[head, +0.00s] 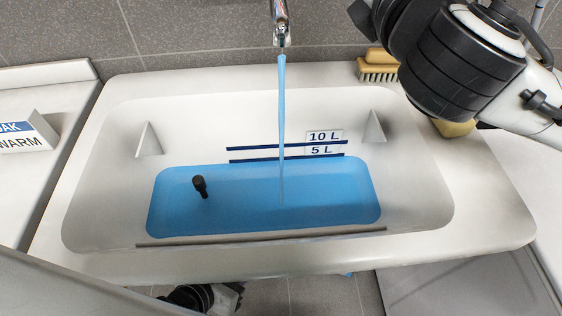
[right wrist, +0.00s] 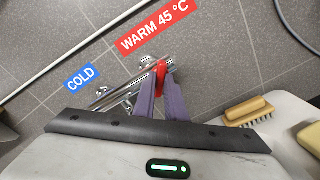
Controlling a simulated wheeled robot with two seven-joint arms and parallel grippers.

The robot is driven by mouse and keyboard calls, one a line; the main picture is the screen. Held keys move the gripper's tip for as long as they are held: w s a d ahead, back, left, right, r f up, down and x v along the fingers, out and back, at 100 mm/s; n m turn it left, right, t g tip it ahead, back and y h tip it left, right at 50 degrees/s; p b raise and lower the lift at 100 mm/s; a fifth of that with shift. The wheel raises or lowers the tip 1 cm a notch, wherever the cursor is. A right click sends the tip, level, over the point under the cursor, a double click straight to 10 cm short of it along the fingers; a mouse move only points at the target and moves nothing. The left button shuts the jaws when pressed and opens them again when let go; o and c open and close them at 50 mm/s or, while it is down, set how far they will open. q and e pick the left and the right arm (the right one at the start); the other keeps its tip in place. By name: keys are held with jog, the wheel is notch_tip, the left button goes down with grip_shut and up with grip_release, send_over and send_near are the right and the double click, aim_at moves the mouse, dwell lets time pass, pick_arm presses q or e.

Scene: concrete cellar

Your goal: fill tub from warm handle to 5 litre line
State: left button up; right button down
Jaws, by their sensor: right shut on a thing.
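The white tub (head: 85,215) holds blue water (head: 330,195). Its surface lies just under the 5 L line (head: 240,161), almost touching it; the 10 L line (head: 240,148) is above. A stream of water (head: 281,110) falls from the tap spout (head: 281,25) into the tub. In the right wrist view my right gripper (right wrist: 161,78) is shut on the red warm handle (right wrist: 161,70), below the WARM 45 °C label (right wrist: 158,24). The COLD label (right wrist: 83,77) is to its left. A dark part of my left arm shows below the tub's front edge; its jaws cannot be made out.
A dark upright plug-like piece (head: 200,186) stands in the water. A wooden brush (head: 378,68) and a yellow sponge (head: 454,128) lie on the right rim, by my right arm. A SOAK WARM sign (head: 28,134) stands on the left counter (head: 45,90).

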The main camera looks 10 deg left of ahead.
jog(key=shift+f, duration=0.1)
jog(key=m+b, duration=0.1)
jog(key=m, duration=0.3)
jog(key=m+b, duration=0.1)
jog(key=m, duration=0.4)
jog(key=shift+m, duration=0.4)
dwell(0.4)
